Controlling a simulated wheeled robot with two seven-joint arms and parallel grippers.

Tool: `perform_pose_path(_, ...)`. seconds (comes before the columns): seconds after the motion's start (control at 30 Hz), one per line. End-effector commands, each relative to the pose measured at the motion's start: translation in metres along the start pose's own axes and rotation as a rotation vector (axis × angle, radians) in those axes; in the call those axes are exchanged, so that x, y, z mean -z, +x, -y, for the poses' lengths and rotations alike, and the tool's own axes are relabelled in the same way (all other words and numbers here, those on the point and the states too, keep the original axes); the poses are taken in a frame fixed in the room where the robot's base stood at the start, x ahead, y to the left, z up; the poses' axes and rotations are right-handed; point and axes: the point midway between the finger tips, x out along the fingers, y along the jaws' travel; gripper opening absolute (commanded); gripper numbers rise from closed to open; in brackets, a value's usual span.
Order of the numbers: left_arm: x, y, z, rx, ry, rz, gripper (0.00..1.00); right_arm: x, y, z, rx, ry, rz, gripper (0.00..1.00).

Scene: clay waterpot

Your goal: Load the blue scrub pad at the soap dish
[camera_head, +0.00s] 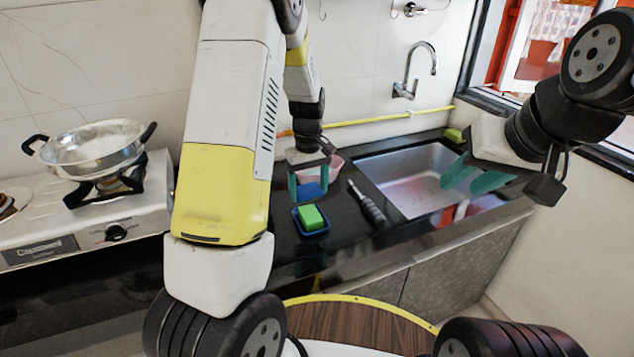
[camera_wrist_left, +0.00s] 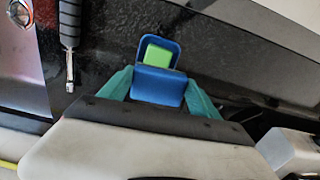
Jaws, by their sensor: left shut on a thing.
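My left gripper (camera_head: 309,186) is shut on the blue scrub pad (camera_head: 311,189), with a teal finger on either side of it. In the left wrist view the pad (camera_wrist_left: 158,86) sits between the fingers and covers the near part of the soap dish. The blue soap dish (camera_head: 316,234) lies on the dark counter with a green block (camera_head: 311,217) in it. In the head view the pad is just behind and above the dish; in the wrist view the dish (camera_wrist_left: 176,44) is just beyond the pad. My right gripper (camera_head: 473,178) is open and empty over the sink.
A dark-handled tool (camera_head: 366,203) lies on the counter between the dish and the sink (camera_head: 405,178). A pink bowl (camera_head: 336,164) stands behind my left gripper. A stove (camera_head: 85,225) with a metal pan (camera_head: 92,150) is at the left. A green-yellow block (camera_head: 453,135) sits behind the sink.

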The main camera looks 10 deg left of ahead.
Motion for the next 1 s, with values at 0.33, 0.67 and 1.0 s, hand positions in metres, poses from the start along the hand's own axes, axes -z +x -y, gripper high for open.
perform_pose_path(0.33, 0.003, 0.016, -0.001, 0.001, -0.007, 0.002, 0.39, 0.000, 0.000, 0.000, 0.000, 0.000, -0.001, 0.36)
perform_pose_path(0.67, 0.002, 0.048, -0.001, 0.000, -0.005, 0.002, 0.39, 0.000, 0.000, 0.000, 0.000, 0.000, -0.001, 0.36)
perform_pose_path(1.0, 0.003, 0.058, -0.001, -0.001, -0.005, 0.000, 0.39, 0.000, 0.000, 0.000, 0.000, 0.000, -0.001, 0.36)
